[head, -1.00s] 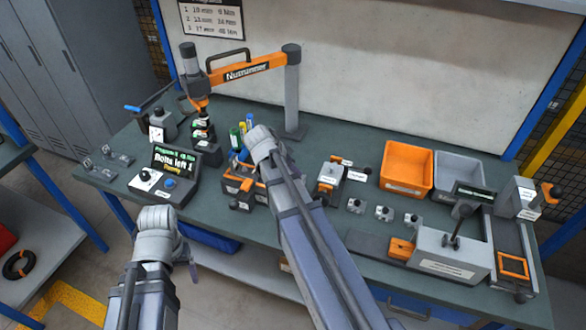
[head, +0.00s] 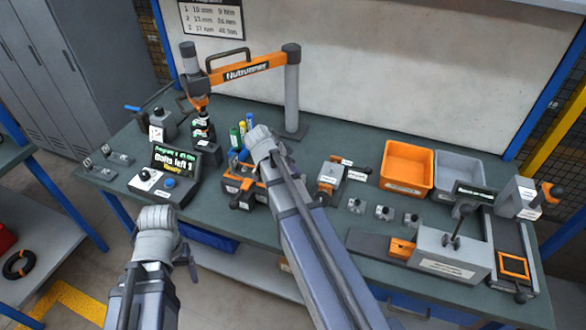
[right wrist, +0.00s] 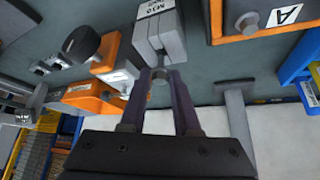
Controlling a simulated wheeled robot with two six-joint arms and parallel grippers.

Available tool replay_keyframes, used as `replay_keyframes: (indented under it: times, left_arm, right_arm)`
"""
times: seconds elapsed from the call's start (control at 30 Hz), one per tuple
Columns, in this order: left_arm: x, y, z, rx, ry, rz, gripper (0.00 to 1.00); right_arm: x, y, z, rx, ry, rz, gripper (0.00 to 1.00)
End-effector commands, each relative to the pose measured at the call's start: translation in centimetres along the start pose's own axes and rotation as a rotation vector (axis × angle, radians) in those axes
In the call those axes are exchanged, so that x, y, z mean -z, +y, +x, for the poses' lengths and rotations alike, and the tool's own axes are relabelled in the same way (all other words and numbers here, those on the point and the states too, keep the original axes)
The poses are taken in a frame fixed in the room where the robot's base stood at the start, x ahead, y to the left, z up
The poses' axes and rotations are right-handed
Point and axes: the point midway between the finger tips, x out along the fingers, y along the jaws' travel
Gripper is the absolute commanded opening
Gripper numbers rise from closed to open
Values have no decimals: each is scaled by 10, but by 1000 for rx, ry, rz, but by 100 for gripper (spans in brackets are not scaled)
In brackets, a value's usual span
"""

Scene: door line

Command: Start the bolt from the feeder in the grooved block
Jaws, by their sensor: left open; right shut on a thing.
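In the right wrist view my right gripper (right wrist: 159,84) is shut on a small grey piece, the bolt (right wrist: 159,74), mostly hidden between the fingertips. Just beyond the tips stands a grey block (right wrist: 172,36) with a dark groove and a white M10 label. The bolt end lies at the block's near edge; I cannot tell whether it is inside. An orange unit with a white label (right wrist: 85,95), possibly the feeder, is to the left; it also shows in the head view (head: 327,180). My left gripper (head: 190,263) is open and empty, low in front of the bench.
An orange fixture marked A (right wrist: 262,30) with a bolt head is close to the right of the block. The nutrunner arm (head: 245,70) stands behind. A control box (head: 152,184) reads "Bolts left 1". Orange (head: 406,187) and grey bins are further right.

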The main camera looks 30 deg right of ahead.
Motion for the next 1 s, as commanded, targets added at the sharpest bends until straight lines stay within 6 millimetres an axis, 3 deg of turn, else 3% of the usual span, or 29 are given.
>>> replay_keyframes:
  times: [1.0]
  left_arm:
    - [0, 1, 9, 0, 0, 0, 77]
  right_arm:
    - [-5, 0, 8, 0, 0, 0, 0]
